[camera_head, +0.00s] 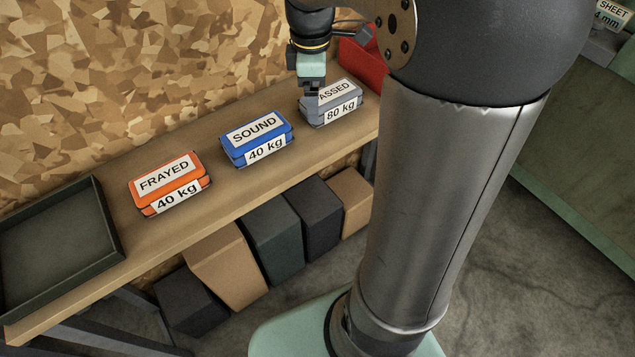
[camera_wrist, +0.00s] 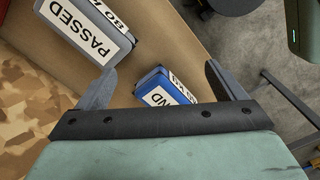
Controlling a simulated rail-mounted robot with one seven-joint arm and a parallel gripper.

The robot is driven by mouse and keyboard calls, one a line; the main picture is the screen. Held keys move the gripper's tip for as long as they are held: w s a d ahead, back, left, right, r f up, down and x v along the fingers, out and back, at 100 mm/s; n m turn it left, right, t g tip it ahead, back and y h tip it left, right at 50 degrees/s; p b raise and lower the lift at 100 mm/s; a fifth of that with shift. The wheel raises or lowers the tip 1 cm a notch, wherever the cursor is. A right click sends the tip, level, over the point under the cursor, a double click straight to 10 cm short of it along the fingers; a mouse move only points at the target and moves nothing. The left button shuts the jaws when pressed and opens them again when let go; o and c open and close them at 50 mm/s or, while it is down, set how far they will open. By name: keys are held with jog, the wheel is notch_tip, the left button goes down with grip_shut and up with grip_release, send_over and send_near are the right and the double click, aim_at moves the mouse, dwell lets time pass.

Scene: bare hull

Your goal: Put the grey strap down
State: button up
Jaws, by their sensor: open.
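The grey strap (camera_head: 347,101) lies on the wooden shelf in the head view, at the right end of a row of straps. Its labels read PASSED, partly covered by my gripper, and 80 kg. My gripper (camera_head: 311,93) is at the strap's left end, and I cannot tell there whether they touch. In the wrist view the grey strap (camera_wrist: 72,35) lies at the upper left, outside the space between the fingers. My gripper (camera_wrist: 160,78) is open there, with nothing held between its fingers.
A blue strap (camera_head: 257,139) labelled SOUND and an orange strap (camera_head: 170,185) labelled FRAYED lie further left on the shelf (camera_head: 110,290). An empty dark tray (camera_head: 113,220) is at the left end. A red bin (camera_head: 362,67) stands behind the grey strap. Several boxes stand below.

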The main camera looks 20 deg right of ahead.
jog(key=s+a+f+m, duration=0.3)
jog(key=s+m, duration=0.3)
jog(key=s, duration=0.3)
jog(key=s+a+f+m, duration=0.3)
jog(key=s+m, duration=0.3)
jog(key=s, duration=0.3)
jog(key=shift+s+a+f+m, duration=0.2)
jog(key=shift+s+a+m, duration=0.15)
jog(key=shift+a, duration=0.4)
